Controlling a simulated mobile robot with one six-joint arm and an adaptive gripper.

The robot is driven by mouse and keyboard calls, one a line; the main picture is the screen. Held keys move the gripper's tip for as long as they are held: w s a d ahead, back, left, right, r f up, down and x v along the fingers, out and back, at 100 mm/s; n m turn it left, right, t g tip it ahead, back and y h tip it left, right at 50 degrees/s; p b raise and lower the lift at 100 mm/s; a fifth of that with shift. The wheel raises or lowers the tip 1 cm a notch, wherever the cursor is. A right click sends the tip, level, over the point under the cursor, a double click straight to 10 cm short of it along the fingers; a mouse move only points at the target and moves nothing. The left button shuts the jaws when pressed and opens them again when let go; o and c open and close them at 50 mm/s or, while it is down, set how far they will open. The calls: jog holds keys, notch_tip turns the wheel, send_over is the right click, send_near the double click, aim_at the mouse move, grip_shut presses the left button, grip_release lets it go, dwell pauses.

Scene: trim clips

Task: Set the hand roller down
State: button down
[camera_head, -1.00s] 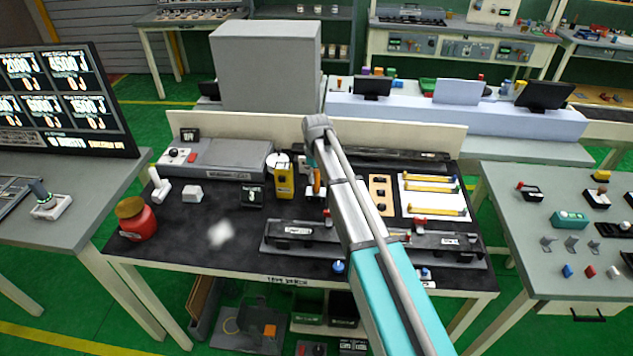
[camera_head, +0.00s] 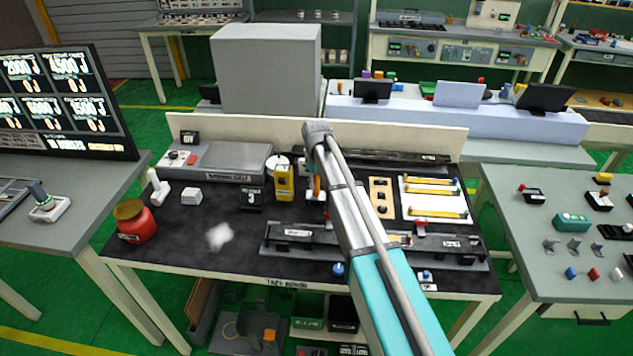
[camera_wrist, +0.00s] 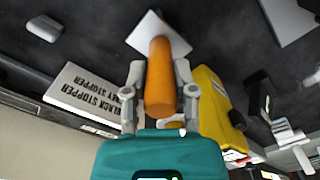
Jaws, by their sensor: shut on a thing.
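The hand roller's orange handle (camera_wrist: 161,78) is between the two grey fingers of my gripper (camera_wrist: 160,88) in the wrist view. The gripper is shut on it. A white square piece (camera_wrist: 157,34) shows just beyond the handle's far end; I cannot tell whether it belongs to the roller or lies on the bench. In the head view a bit of the orange handle (camera_head: 317,186) shows beside my arm, low over the dark bench top (camera_head: 190,255). My arm hides most of the gripper there, and contact with the bench cannot be made out.
A yellow device (camera_head: 284,184) stands close left of the roller, also near in the wrist view (camera_wrist: 212,100). A wooden strip with holes (camera_head: 381,198) and a white board with yellow bars (camera_head: 436,200) lie right. A long dark fixture (camera_head: 300,236) lies in front. A red jar (camera_head: 135,222) stands left.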

jog(key=shift+s+f, duration=0.1)
jog(key=shift+c, duration=2.1)
grip_release()
jog(key=shift+f, duration=0.1)
jog(key=shift+r, duration=0.2)
notch_tip(320, 180, up, 13)
jog(key=p, duration=1.3)
jog(key=shift+w, duration=0.2)
